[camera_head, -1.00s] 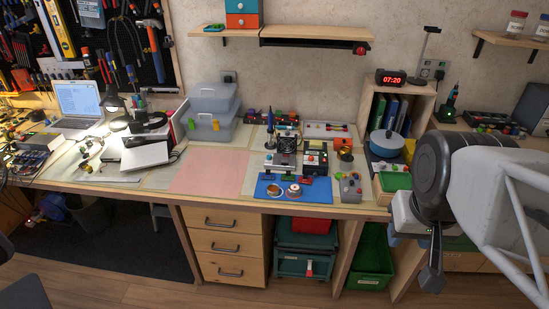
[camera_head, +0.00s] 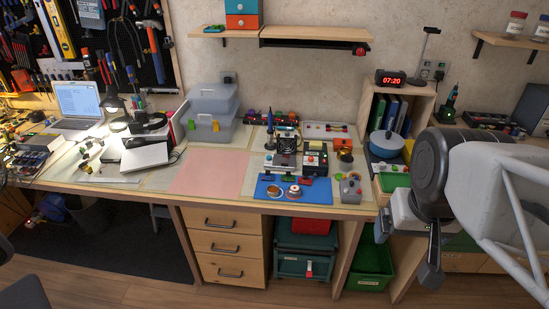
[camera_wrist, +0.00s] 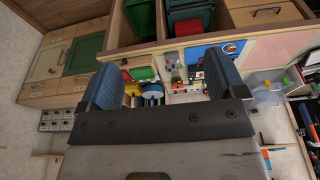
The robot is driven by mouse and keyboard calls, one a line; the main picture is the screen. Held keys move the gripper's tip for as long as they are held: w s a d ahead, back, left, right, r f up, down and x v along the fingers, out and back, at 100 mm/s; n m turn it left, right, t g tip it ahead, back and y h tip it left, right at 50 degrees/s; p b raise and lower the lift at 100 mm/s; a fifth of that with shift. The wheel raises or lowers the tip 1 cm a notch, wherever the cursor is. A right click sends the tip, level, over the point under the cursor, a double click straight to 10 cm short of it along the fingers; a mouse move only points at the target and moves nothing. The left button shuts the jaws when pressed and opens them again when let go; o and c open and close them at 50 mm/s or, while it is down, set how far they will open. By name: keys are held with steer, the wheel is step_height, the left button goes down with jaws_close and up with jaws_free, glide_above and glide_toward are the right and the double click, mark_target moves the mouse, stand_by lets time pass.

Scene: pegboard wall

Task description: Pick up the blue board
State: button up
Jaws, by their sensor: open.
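A flat blue sheet (camera_head: 266,193) lies on the workbench near its front edge. It carries two small round spools (camera_head: 293,191) and small red and green pieces along its back. I cannot make out a separate smaller blue board on it. Part of the blue sheet also shows in the wrist view (camera_wrist: 240,46), at the upper right. My gripper (camera_wrist: 163,82) is open, with its two blue-grey fingers wide apart and nothing between them. In the head view it is at the right, in front of the bench and well to the right of the sheet, mostly hidden by my arm.
A pink mat (camera_head: 210,171) lies left of the sheet. Behind the sheet stand several small devices, and a grey box with a knob (camera_head: 350,188) is to its right. A wooden shelf unit (camera_head: 425,105) with a blue pot (camera_head: 386,143) stands near my arm.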

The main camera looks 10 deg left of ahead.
steer(key=w+a+r, duration=0.1)
steer(key=w+a, duration=0.1)
steer(key=w, duration=0.7)
steer(key=w+a+r, duration=0.1)
steer(key=w+a, duration=0.2)
steer(key=w, duration=0.5)
steer(key=n+g, duration=0.1)
steer(key=g, duration=0.2)
glide_above(268, 175)
steer(key=w, duration=0.1)
step_height(268, 175, down, 29)
steer(key=shift+a+r, duration=0.1)
steer(key=shift+w+a+f, duration=0.2)
steer(key=shift+f, duration=0.15)
steer(key=shift+f, duration=1.15)
steer(key=shift+f, duration=0.15)
